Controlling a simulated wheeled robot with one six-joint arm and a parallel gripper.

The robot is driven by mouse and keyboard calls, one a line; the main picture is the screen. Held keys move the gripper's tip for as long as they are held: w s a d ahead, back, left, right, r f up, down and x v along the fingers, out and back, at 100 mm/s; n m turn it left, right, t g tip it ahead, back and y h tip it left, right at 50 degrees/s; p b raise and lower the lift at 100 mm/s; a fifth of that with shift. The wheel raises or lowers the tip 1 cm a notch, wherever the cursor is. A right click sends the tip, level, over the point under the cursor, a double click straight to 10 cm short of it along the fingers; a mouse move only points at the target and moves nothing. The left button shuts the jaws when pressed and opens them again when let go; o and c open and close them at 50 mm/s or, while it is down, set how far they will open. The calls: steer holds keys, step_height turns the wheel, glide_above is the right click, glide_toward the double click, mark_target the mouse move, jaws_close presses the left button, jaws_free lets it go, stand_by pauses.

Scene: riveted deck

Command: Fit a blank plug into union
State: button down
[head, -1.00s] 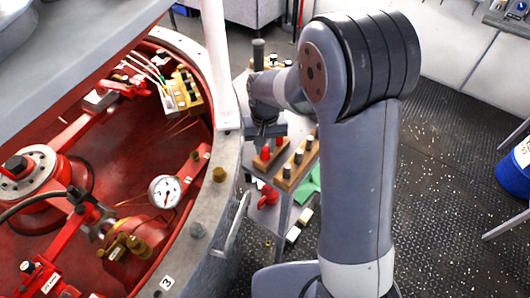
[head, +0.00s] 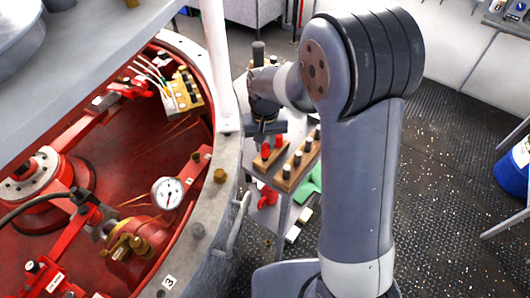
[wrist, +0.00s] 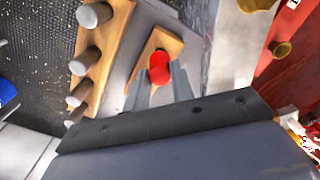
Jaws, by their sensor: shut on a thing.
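My gripper (wrist: 160,90) is shut on a red plug (wrist: 160,68), seen between the fingertips in the wrist view. The plug is at a small wooden block (wrist: 150,45); I cannot tell whether it still touches the block. In the head view my gripper (head: 266,133) is over that block (head: 263,166), on a grey cart top, with two red plugs (head: 265,151) showing below it. A brass fitting (head: 128,246) sits on the red pipework below the gauge in the round pit; whether it is the union I cannot tell.
A longer wooden rack (head: 296,166) with several dark, pale-topped pegs stands beside the block. The grey pit rim (head: 218,205) with brass bolts lies left of the cart. A white post (head: 218,70) rises near my gripper. A pressure gauge (head: 168,193) is in the pit. Open floor lies right.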

steer(key=shift+r+p, duration=0.8)
steer(key=shift+r, duration=0.35)
